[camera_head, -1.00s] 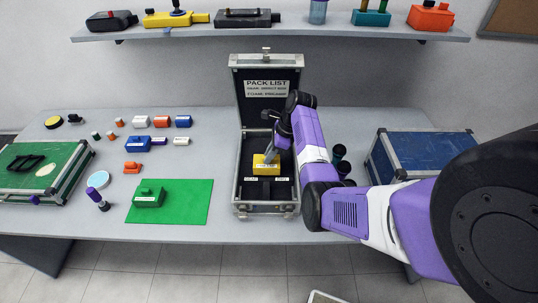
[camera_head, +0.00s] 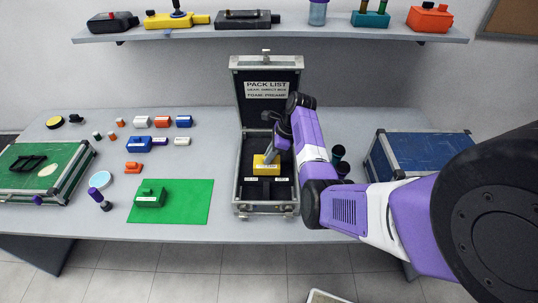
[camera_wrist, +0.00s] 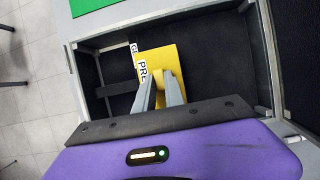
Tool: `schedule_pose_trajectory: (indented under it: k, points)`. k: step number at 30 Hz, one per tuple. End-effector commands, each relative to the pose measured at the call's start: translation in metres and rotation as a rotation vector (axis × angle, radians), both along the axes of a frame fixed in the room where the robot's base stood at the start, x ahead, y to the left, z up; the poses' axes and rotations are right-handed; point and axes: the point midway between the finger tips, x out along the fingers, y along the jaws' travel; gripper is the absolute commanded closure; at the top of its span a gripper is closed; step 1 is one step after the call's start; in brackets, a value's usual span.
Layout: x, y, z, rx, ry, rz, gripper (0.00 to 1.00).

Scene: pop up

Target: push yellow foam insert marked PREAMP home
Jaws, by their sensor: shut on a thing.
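The yellow foam insert (camera_head: 266,164) sits inside the open black flight case (camera_head: 239,195), near the middle of its dark interior. In the wrist view the yellow insert (camera_wrist: 170,68) shows a white label starting "PRE"; the rest of the label is hidden by a finger. My gripper (camera_head: 276,155) reaches down into the case from the right. In the wrist view my gripper (camera_wrist: 158,82) has its two grey fingers shut on a part of the insert. I cannot tell whether the insert is fully seated.
The case lid (camera_head: 267,88) stands open behind, with a pack list on it. A green mat (camera_head: 190,213) with a green block (camera_head: 150,196) lies to the left. A blue case (camera_head: 425,155) stands to the right, past dark cylinders (camera_head: 338,152). A shelf (camera_head: 270,33) runs above.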

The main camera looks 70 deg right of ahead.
Motion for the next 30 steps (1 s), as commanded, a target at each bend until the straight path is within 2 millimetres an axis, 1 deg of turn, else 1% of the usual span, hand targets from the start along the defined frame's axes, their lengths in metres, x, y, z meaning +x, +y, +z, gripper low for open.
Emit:
schedule_pose_trajectory:
  k: [11,30]
  points:
    - [0.000,0.000,-0.002,-0.001,0.000,0.001,1.00]
    - [0.000,0.000,-0.019,0.000,0.000,0.001,1.00]
